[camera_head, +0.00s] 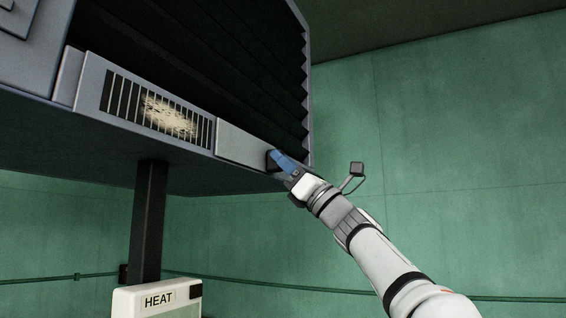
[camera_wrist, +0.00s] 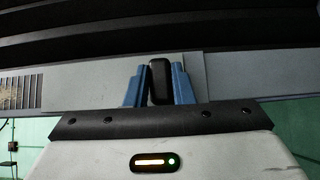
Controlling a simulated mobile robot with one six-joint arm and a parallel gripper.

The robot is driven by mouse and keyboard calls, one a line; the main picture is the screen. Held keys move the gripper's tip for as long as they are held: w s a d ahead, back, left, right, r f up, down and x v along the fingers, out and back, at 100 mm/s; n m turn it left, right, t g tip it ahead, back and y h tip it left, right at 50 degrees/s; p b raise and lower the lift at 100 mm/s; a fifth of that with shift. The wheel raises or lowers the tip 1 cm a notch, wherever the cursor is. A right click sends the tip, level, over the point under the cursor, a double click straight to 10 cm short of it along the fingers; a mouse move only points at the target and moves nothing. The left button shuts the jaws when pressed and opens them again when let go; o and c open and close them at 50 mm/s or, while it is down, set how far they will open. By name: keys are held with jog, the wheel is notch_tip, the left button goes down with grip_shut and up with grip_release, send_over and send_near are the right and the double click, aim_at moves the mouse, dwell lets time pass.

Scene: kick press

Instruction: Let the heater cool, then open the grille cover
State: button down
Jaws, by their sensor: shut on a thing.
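The heater (camera_head: 100,148) is a large grey overhead box with dark slats on its face. Its grille cover (camera_head: 241,145) is a grey strip along the lower front edge, with a barred window at its left and pale fluff behind the bars. The cover also shows in the wrist view (camera_wrist: 90,85). My gripper (camera_head: 274,158) is at the right end of the cover. In the wrist view its blue fingers are shut on a black knob (camera_wrist: 159,82) on the cover. The cover looks closed against the heater.
Green walls (camera_head: 450,150) stand behind, with free room to the right of the heater.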

jog(key=c, duration=1.4)
grip_release()
jog(key=shift+s+a+r, duration=0.1)
jog(key=shift+s+a, duration=0.05)
jog(key=shift+s, duration=0.1)
jog(key=shift+o, duration=0.8)
jog(key=shift+w, duration=0.15)
jog(key=b+v, duration=0.5)
jog(key=v, duration=0.3)
jog(key=shift+w, duration=0.1)
